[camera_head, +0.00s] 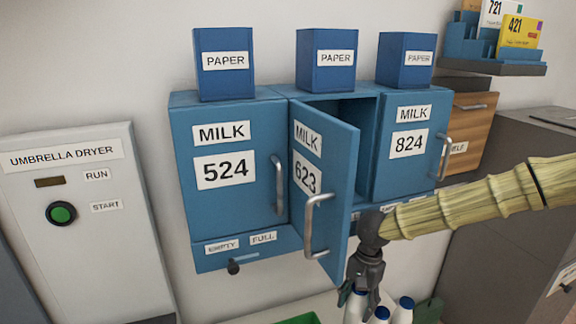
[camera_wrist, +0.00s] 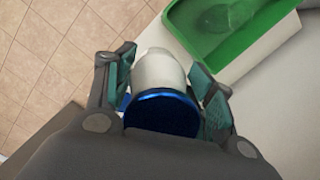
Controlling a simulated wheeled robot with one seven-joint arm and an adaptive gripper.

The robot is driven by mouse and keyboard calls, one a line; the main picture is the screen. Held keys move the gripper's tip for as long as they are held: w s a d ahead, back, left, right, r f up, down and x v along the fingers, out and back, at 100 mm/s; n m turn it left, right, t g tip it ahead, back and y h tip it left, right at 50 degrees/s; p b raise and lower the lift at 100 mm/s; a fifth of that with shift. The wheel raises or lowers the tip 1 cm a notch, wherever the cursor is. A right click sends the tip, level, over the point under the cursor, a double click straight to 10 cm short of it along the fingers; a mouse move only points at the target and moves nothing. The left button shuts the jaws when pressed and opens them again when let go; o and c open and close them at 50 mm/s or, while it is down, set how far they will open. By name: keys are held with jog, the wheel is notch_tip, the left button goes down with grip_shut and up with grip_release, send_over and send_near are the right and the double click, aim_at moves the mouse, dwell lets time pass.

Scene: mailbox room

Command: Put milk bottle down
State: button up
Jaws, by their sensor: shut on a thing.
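In the wrist view a white milk bottle (camera_wrist: 158,68) with a dark blue cap (camera_wrist: 162,113) sits between my fingers. My gripper (camera_wrist: 165,85) is shut on it, and its teal pads are on both sides. In the head view my gripper (camera_head: 358,296) points down at the lower edge, with the white held bottle (camera_head: 355,308) partly hidden between its fingers. White bottles with blue caps (camera_head: 403,309) stand close beside it to the right. The bottle bases are out of the head view, so I cannot tell whether the held one touches a surface.
The blue door of MILK 623 (camera_head: 322,185) stands open just left of my arm. MILK 524 (camera_head: 225,170) and MILK 824 (camera_head: 408,145) are shut. A green tray (camera_wrist: 190,42) lies near the bottle on a pale surface (camera_wrist: 270,85). Tiled floor (camera_wrist: 60,40) shows left.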

aim_at(359, 300)
jog(key=r+n, duration=0.1)
jog(key=n, duration=0.1)
jog(key=r+n, duration=0.1)
jog(key=n, duration=0.1)
jog(key=shift+s+a+n+h, duration=0.1)
jog(key=shift+s+n+h, duration=0.2)
jog(key=shift+s, duration=0.1)
jog(key=n, duration=0.1)
jog(key=r+n, duration=0.1)
jog(key=n, duration=0.1)
jog(key=shift+s+r+h, duration=0.3)
jog(key=shift+s+r+n+p, duration=0.1)
jog(key=shift+r+n+p, duration=0.25)
jog(key=shift+p, duration=0.3)
jog(key=s+r+p, duration=0.1)
jog(key=r+p, duration=0.1)
jog(key=p, duration=0.8)
jog(key=shift+s+a+r+p, duration=0.1)
jog(key=shift+s+r+p, duration=0.1)
jog(key=shift+p, duration=0.1)
jog(key=s+r+p, duration=0.1)
jog(key=p, duration=0.3)
jog(key=shift+p, duration=0.3)
jog(key=shift+s+p, duration=0.25)
jog(key=shift+p, duration=0.35)
jog(key=shift+s+f, duration=0.1)
jog(key=shift+f, duration=0.1)
